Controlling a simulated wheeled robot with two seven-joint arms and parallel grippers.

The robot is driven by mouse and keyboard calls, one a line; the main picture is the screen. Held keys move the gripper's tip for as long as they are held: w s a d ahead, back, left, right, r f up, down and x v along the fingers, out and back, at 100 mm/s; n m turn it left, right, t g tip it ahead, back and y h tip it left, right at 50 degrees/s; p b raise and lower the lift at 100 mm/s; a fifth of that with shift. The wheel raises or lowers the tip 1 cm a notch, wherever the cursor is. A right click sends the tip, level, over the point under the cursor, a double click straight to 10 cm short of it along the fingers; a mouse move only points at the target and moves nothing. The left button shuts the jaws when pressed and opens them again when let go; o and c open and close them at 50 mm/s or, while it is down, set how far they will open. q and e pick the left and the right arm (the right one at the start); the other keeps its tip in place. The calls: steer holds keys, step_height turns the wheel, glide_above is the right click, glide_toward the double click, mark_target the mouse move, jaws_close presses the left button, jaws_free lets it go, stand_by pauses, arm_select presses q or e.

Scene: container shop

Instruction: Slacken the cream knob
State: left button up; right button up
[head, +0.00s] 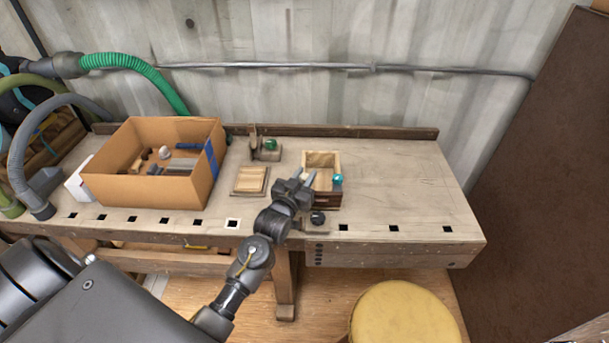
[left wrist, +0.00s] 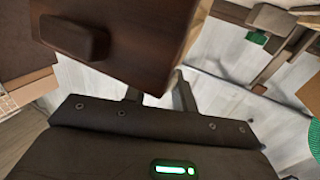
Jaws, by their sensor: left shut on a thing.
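My left gripper (head: 303,177) is at the left front corner of a small open-topped wooden box (head: 324,198) on the workbench. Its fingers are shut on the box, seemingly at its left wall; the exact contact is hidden. In the left wrist view the box (left wrist: 125,45) is dark brown, close to the fingers (left wrist: 160,95), with a dark handle on its face. A teal knob (head: 338,179) is at the box's right side. A green knob (head: 270,144) sits on a wooden clamp-like fixture behind. My right gripper is not in view.
A dark round knob (head: 318,217) on a small base stands at the bench's front edge. A cardboard box (head: 105,188) with loose items, including a pale round one (head: 164,152), stands left. A flat wooden tray (head: 236,191) lies between. The bench's right side (head: 410,180) is clear.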

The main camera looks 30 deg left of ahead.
arm_select(q)
steer(key=o, duration=1)
steer(key=s, duration=0.3)
steer(key=s+b, duration=0.1)
steer(key=s, duration=0.6)
steer(key=shift+s+d+b, duration=0.3)
steer(key=shift+s+b, duration=0.05)
steer(key=shift+s, duration=0.05)
